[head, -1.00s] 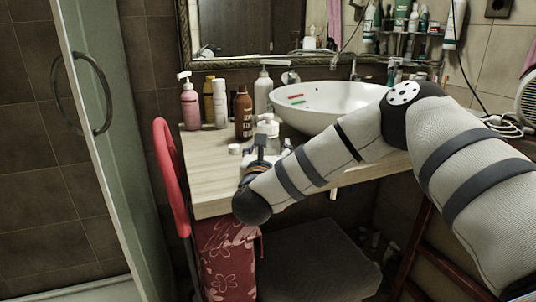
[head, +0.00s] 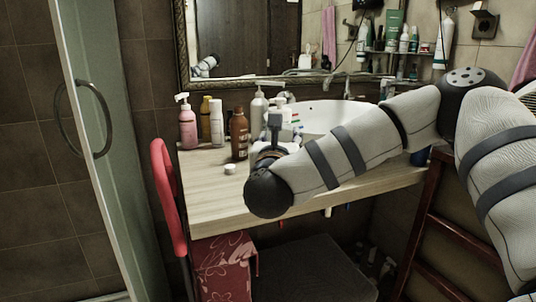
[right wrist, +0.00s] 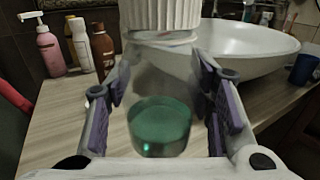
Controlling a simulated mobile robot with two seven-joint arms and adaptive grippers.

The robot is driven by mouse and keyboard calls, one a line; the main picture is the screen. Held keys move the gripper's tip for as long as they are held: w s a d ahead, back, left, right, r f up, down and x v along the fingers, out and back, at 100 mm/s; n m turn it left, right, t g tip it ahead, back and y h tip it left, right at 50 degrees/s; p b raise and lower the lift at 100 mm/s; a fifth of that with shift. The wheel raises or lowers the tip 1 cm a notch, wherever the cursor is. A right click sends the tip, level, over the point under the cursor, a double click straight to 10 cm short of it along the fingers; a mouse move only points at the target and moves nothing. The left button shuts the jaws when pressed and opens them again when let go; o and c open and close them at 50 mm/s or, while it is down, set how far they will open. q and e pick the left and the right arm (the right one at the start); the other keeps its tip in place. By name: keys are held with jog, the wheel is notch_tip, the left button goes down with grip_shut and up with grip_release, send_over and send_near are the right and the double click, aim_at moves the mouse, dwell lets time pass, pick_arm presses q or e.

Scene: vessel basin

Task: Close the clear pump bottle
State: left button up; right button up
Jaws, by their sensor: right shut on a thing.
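In the right wrist view a clear bottle (right wrist: 158,85) with green liquid low in it stands between my right gripper's fingers (right wrist: 164,100). A white ribbed collar or cap sits at its top; the picture edge cuts off anything above. In the head view my right gripper (head: 275,135) is over the counter in front of the basin, shut on this bottle, which is mostly hidden there by the gripper and arm. My left gripper is not in view.
The wooden counter (head: 205,200) holds a pink pump bottle (head: 188,128), a brown bottle (head: 239,136), a pale pump bottle (head: 258,112) and a small white cap (head: 230,168). The white basin (head: 325,112) stands behind my arm. A red chair back (head: 166,190) is at the left edge.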

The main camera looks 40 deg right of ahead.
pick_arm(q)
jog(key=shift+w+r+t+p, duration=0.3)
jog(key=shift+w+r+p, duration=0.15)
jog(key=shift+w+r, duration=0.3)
pick_arm(e)
jog(key=s+r, duration=0.3)
jog(key=s, duration=0.4)
jog(key=shift+s, duration=0.25)
jog(key=o, duration=0.5)
grip_shut()
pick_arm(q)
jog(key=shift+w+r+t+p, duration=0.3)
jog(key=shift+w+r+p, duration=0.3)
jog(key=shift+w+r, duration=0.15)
pick_arm(e)
jog(key=s+a+f+n+t+y, duration=0.2)
jog(key=a+f+y, duration=0.4)
jog(key=a+f, duration=0.3)
jog(key=s+a+f+n+t+y, duration=0.2)
jog(key=s+a+f+n+y, duration=0.3)
jog(key=a+f, duration=0.4)
jog(key=shift+s+a+f+n+y, duration=0.2)
jog(key=shift+a+n+y, duration=0.2)
jog(key=shift+a+n, duration=0.25)
